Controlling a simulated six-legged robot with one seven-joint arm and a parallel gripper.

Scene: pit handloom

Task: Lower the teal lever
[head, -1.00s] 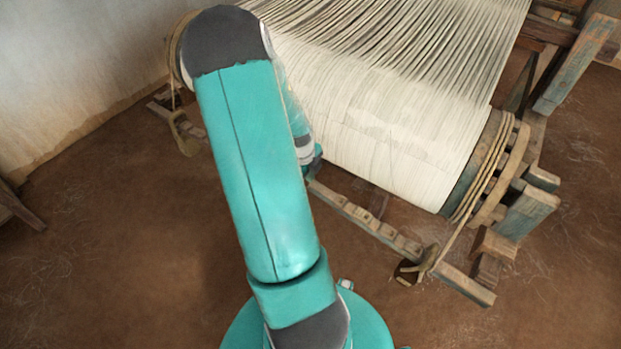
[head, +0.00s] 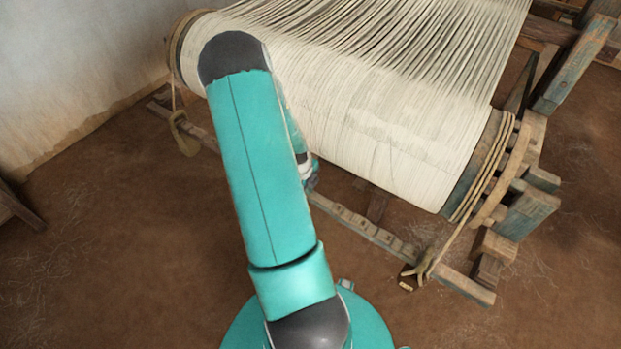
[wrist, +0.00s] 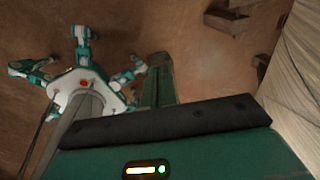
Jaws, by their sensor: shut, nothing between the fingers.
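I cannot pick out the teal lever with certainty in either view. In the wrist view my gripper (wrist: 158,62) shows as dark green fingers held together in the middle, with nothing between them. Bare brown floor lies beyond the fingertips. In the head view my teal arm reaches up toward the left part of the loom and hides what is behind it. Only a small part of my wrist shows at the arm's right edge, in front of the cloth roll's lower edge. No contact with the loom is visible.
The loom's cloth roll (head: 390,140) with white threads fills the upper middle. A notched wooden bar (head: 365,226) runs low in front of it. Worn teal-painted wooden posts (head: 527,212) stand at the right. A pale wall (head: 80,60) is at left. The front-left floor is clear.

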